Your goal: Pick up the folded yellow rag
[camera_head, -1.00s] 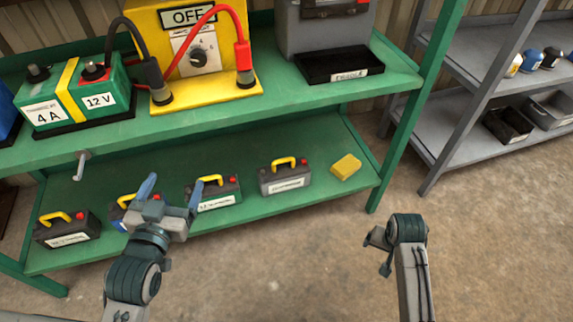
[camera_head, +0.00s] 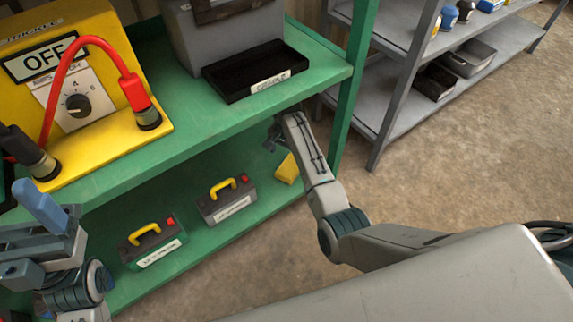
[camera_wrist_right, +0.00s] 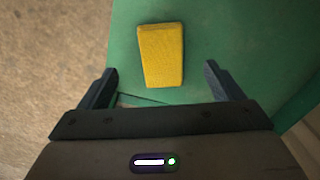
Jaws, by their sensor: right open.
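The folded yellow rag (camera_head: 287,169) lies on the green lower shelf, at its right end, partly hidden behind my right forearm. In the right wrist view the rag (camera_wrist_right: 161,55) is a flat yellow block on the green surface. My right gripper (camera_wrist_right: 160,84) is open and empty, its two dark fingers on either side of the rag's near end in the picture. In the head view the right gripper (camera_head: 273,135) is small and partly hidden behind its own arm, under the upper shelf's edge. My left gripper (camera_head: 40,215) is at the left edge, partly cut off.
Two batteries with yellow handles, one nearer (camera_head: 154,247) and one beside the rag (camera_head: 227,201), stand on the lower shelf. The green upper shelf (camera_head: 200,125) overhangs it, with a yellow charger (camera_head: 110,130) and black tray (camera_head: 228,83). A green post (camera_head: 352,100) stands right of the rag.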

